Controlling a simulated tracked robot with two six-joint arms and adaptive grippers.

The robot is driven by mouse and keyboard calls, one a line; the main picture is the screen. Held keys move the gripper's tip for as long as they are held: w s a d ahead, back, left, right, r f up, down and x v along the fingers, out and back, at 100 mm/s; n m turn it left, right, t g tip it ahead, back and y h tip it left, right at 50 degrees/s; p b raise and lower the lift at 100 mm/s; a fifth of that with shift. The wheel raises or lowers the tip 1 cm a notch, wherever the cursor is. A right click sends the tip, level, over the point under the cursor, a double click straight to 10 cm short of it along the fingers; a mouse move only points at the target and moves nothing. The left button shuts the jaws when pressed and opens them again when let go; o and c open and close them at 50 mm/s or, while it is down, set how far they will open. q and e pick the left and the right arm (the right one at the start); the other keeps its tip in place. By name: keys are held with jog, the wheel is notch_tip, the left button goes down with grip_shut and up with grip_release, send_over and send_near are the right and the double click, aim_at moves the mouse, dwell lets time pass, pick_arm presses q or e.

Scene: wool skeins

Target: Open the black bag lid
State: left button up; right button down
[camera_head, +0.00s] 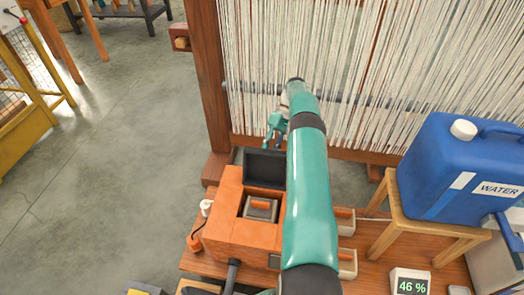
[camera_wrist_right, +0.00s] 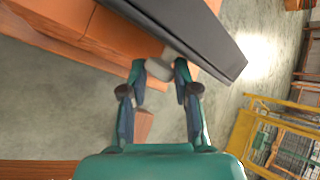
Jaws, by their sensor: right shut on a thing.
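The black lid (camera_head: 264,182) shows in the head view as a dark panel with a raised rim, at the far end of an orange box-like body (camera_head: 228,222). In the right wrist view the lid (camera_wrist_right: 205,35) is a tilted dark slab across the top. My right gripper (camera_head: 271,133) is just beyond the lid in the head view. In its wrist view the gripper (camera_wrist_right: 160,71) is shut on a small grey piece (camera_wrist_right: 157,68) at the slab's underside. My right arm hides part of the orange body. My left gripper is not in view.
A loom with white threads (camera_head: 310,60) stands behind. A blue water can (camera_head: 455,170) sits on a wooden stool (camera_head: 395,215) at right. A display reading 46 % (camera_head: 410,282) is at the front. Open floor (camera_head: 110,170) lies to the left.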

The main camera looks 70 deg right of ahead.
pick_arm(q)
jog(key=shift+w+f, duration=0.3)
pick_arm(e)
jog(key=shift+s+f, duration=0.4)
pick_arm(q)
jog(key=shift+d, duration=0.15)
pick_arm(e)
jog(key=c, duration=0.8)
grip_release()
jog(key=shift+w+r, duration=0.1)
jog(key=shift+w, duration=0.05)
jog(key=shift+y, duration=0.3)
pick_arm(q)
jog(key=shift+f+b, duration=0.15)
jog(key=shift+b, duration=0.15)
